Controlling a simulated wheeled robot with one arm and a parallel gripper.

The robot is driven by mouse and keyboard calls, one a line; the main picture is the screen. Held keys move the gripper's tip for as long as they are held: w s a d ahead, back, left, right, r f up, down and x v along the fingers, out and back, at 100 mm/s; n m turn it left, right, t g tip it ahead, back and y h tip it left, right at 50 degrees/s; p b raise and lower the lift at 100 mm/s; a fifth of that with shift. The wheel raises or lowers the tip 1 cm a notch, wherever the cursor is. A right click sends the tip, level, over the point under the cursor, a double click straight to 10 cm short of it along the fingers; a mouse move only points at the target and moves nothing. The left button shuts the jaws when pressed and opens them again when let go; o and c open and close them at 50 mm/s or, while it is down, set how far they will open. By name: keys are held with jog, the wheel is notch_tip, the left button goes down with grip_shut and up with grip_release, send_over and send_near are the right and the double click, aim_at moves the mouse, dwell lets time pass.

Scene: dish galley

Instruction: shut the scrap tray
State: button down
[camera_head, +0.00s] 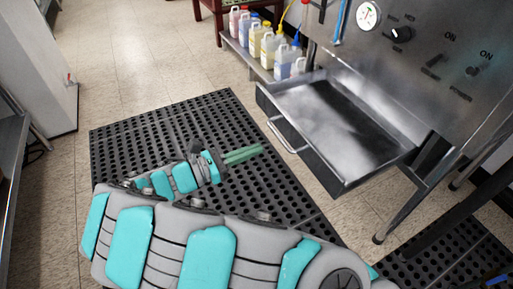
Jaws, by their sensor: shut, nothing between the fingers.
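The scrap tray (265,98) is a metal drawer that stands pulled out from the front of the stainless machine (440,60). Its inside is empty and shiny, with a dark floor. A curved bar handle (285,138) is on its front face, toward the left. My gripper (261,149) is shut, its greenish fingers together with nothing between them. It points right toward the tray's front and shows just left of the handle. A small gap shows between the fingertips and the handle, so they look apart. My arm fills the lower part of the view.
A black perforated floor mat (125,140) lies below my arm. Several bottles (268,45) stand on a low shelf left of the machine. A metal leg (405,205) stands right of the tray. A white cabinet (45,60) is at the left; tiled floor between is clear.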

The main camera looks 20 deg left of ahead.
aim_at(299, 133)
jog(key=x, duration=1.1)
jog(key=shift+w+d, duration=0.1)
